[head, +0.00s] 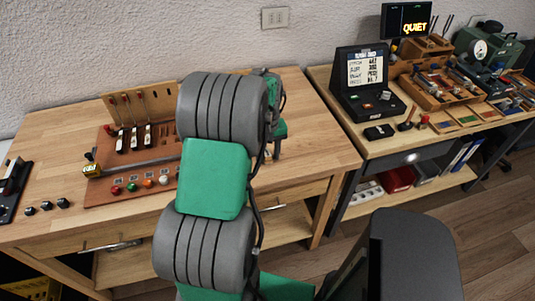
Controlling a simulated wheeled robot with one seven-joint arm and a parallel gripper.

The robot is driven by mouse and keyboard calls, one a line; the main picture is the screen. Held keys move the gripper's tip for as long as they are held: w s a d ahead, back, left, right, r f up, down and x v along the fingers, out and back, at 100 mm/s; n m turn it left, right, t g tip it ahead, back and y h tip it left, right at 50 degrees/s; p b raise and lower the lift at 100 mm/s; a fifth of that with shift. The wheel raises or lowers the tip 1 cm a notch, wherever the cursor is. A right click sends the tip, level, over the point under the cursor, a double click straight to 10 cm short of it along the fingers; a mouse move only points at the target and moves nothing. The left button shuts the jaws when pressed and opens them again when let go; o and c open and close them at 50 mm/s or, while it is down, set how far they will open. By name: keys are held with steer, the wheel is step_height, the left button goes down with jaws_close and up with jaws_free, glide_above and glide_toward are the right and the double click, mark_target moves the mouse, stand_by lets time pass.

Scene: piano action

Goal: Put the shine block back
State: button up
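I cannot tell for sure which thing is the shine block. Small dark blocks (46,206) lie in a row at the left of the near wooden bench (310,130). A flat black block (379,132) lies on the right bench, in front of an open black case (352,104) with a lettered card in its lid. My grey and green arm rises through the middle of the head view and hides part of the near bench. My gripper is hidden behind the arm, so its fingers and anything in them do not show.
A wooden piano-action stand (140,183) with coloured buttons is left of my arm. The right bench holds a wooden tool tray (430,98), a small screen (405,19) reading "QUIET" and a green machine (487,48).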

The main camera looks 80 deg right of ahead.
mark_target(267, 154)
step_height(267, 154, up, 12)
steer(key=b, duration=0.1)
steer(key=w+a+r+n+t+h, duration=0.1)
steer(key=w+a+r+n, duration=0.15)
steer(key=w+a, duration=0.75)
steer(key=w+a+r+n, duration=0.1)
steer(key=w+a+n, duration=0.2)
steer(key=w+a, duration=0.7)
steer(key=w+a+f+n+t, duration=0.1)
steer(key=a+n, duration=0.1)
steer(key=a, duration=0.7)
steer(key=w+a+f+n, duration=0.1)
steer(key=a+n, duration=0.1)
steer(key=a, duration=0.7)
steer(key=w+a+f+n+t+y, duration=0.1)
steer(key=w+a+n, duration=0.1)
steer(key=a, duration=0.7)
steer(key=shift+a+t, duration=0.2)
steer(key=shift+t, duration=0.1)
steer(key=shift+w+d+n, duration=0.1)
steer(key=shift+n, duration=0.15)
